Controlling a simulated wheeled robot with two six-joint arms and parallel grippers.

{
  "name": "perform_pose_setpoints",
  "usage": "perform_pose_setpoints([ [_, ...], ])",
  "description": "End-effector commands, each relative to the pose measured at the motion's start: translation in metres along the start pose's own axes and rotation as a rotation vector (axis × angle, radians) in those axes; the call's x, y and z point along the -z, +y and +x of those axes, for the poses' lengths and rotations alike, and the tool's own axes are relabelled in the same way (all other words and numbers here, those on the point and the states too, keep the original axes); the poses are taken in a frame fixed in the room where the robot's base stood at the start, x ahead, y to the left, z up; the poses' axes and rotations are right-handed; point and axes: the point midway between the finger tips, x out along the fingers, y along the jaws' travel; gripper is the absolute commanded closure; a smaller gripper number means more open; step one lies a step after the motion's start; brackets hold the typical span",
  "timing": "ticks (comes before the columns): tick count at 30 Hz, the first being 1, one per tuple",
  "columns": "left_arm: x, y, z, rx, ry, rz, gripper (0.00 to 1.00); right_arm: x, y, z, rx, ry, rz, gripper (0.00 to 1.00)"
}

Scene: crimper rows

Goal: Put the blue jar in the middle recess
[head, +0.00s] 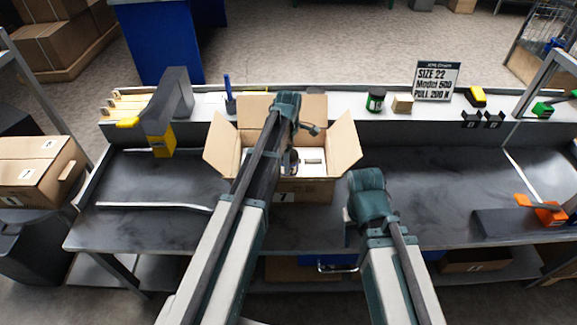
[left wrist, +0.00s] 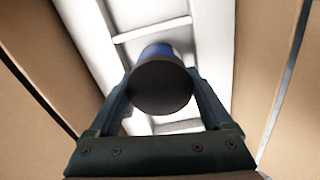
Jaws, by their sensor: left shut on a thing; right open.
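The blue jar (left wrist: 160,84) shows in the left wrist view, its dark round end toward the camera and a blue side beyond it. My left gripper (left wrist: 161,95) is shut on the jar, one finger on each side. Past the jar lies a white insert (left wrist: 205,30) with raised dividers and recesses, inside an open cardboard box (head: 305,190). Which recess the jar is over, and whether it touches the insert, I cannot tell. In the head view my left gripper (head: 288,150) is over the box and mostly hides the jar. My right gripper (head: 350,215) is open, right of the box.
The box's flaps (head: 344,146) stand spread outward. On the back shelf are a dark green jar (head: 375,101), a small tan block (head: 402,104) and a sign (head: 436,82). A yellow and grey machine (head: 163,115) stands left.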

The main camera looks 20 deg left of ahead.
Motion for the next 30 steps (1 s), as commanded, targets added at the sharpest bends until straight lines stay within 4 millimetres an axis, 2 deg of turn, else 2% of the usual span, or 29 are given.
perform_pose_setpoints([
  [1,0.0,0.0,0.013,0.0,0.0,0.0,1.0,0.001,-0.001,0.013,0.0,0.0,0.0,0.46],
  [4,0.0,0.0,0.023,0.0,0.0,0.0,1.0,0.001,-0.002,0.023,0.0,0.0,0.0,0.46],
  [17,0.0,0.0,0.026,0.0,0.0,0.0,1.0,0.002,-0.003,0.025,0.0,0.0,0.0,0.46],
  [18,0.0,0.0,0.026,0.0,0.0,0.0,0.15,0.002,-0.003,0.026,0.0,0.0,0.0,0.46],
  [21,0.0,0.0,0.025,0.0,0.0,0.0,0.0,0.002,-0.002,0.025,0.0,0.0,0.0,0.46],
  [30,0.0,0.0,0.023,0.0,0.0,0.0,0.0,0.001,-0.002,0.023,0.0,0.0,0.0,0.46],
])
